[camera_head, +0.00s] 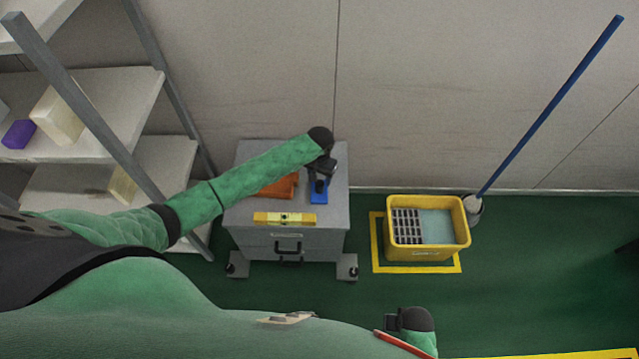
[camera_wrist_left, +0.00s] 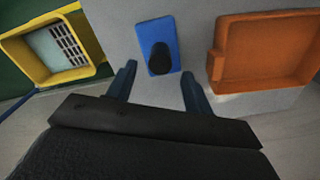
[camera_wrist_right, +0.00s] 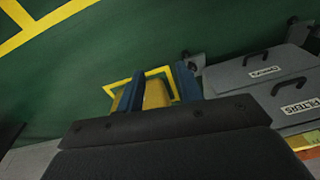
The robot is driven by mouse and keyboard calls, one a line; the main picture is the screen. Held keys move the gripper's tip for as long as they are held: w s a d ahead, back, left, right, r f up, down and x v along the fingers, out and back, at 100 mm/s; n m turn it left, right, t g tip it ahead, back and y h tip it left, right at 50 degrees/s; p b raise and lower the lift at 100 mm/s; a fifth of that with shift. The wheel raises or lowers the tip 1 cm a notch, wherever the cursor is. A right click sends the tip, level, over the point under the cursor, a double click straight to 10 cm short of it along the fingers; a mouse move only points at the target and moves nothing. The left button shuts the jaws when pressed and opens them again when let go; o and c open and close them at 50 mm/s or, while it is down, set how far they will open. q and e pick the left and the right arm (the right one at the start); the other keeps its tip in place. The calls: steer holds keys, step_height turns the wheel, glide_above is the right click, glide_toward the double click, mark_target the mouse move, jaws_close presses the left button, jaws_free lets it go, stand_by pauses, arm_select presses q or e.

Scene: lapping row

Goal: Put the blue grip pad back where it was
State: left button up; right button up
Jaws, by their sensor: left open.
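The blue grip pad (camera_head: 319,197), a flat blue plate with a black knob, lies on top of the grey drawer cabinet (camera_head: 338,208). It also shows in the left wrist view (camera_wrist_left: 153,28), just beyond the fingertips. My left gripper (camera_head: 320,172) is open and empty above the cabinet, close to the pad; it also shows in the left wrist view (camera_wrist_left: 159,78). In the head view it partly covers the pad's far end. My right gripper (camera_head: 391,322) is low over the floor; in the right wrist view (camera_wrist_right: 157,82) its fingers are apart with nothing between them.
An orange tray (camera_head: 284,187) lies beside the pad. A yellow spirit level (camera_head: 270,218) lies along the cabinet's front edge. A yellow mop bucket (camera_head: 429,255) stands on the floor to the right, with a blue-handled mop (camera_head: 550,105) behind. Shelves (camera_head: 110,100) stand at left.

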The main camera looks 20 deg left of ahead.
mark_target(319, 183)
arm_select(q)
step_height(319, 183, up, 6)
steer(key=s+d+f+t+h, duration=0.1)
steer(key=s+d+f, duration=0.35)
steer(key=s, duration=0.45)
steer(key=s+d+f+h, duration=0.1)
steer(key=s+d+f, duration=0.3)
steer(key=s, duration=0.5)
steer(key=s+a+f, duration=0.2)
steer(key=s, duration=0.7)
steer(key=s+a+f+y, duration=0.1)
steer(key=s+a+f, duration=0.2)
steer(key=s, duration=0.6)
steer(key=shift+s+b, duration=0.4)
arm_select(e)
steer(key=r, duration=0.4)
steer(key=shift+w+a+r, duration=0.1)
steer(key=shift+w+a, duration=0.2)
steer(key=shift+w, duration=0.1)
